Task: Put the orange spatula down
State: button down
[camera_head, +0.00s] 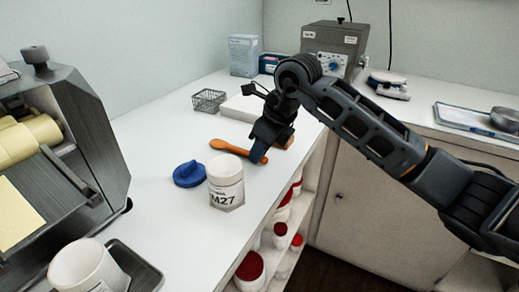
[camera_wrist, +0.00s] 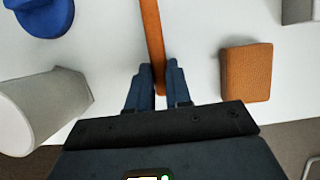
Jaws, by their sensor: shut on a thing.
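The orange spatula (camera_head: 226,147) is low over the white counter, or on it; I cannot tell if it touches. My gripper (camera_head: 259,153) points down at its right end in the head view. In the wrist view the spatula (camera_wrist: 153,35) runs from the top edge down between the two blue fingers of my gripper (camera_wrist: 154,84), which are shut on it. The fingers hide part of the gripped end.
A white jar (camera_head: 226,183) and a blue knobbed lid (camera_head: 188,174) stand nearby. A brown-orange block (camera_wrist: 246,72) lies right of my fingers in the wrist view. A wire basket (camera_head: 208,100) stands further back. The counter's edge is close on the right.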

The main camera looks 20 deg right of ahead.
jog(key=shift+f, duration=0.3)
jog(key=shift+f, duration=0.15)
jog(key=c, duration=1.4)
grip_release()
jog(key=o, duration=0.3)
jog(key=shift+s+f, duration=0.15)
jog(key=shift+f, duration=0.1)
jog(key=shift+o, duration=0.2)
jog(key=shift+a+r, duration=0.1)
jog(key=shift+r, duration=0.55)
jog(key=v, duration=0.8)
jog(key=shift+w, duration=0.25)
